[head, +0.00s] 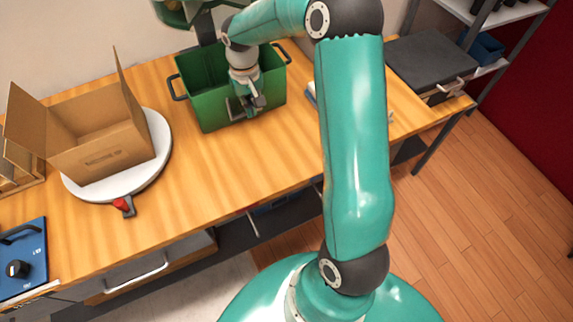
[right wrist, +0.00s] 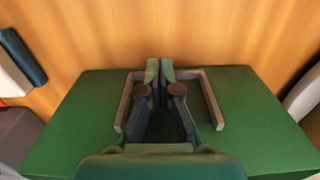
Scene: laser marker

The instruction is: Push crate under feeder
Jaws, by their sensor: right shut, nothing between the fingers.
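The green crate (head: 215,115) stands upright on the wooden table near its back edge, a dark handle at each end. A green feeder-like part (head: 185,12) on a dark post shows above and behind it, cut off by the picture's top edge. My right gripper (head: 256,104) points down in front of the crate's near wall in the head view. It is shut and empty. In the right wrist view the gripper (right wrist: 160,66) lies over the green crate (right wrist: 75,130); I cannot tell whether the fingertips touch it. My left gripper is not in view.
An open cardboard box (head: 105,150) sits on a white turntable (head: 158,150) with a red knob, left of the crate. A blue panel (head: 25,262) lies at the front left. A dark-lidded unit (head: 430,60) stands at right. The table (head: 215,170) in front of the crate is clear.

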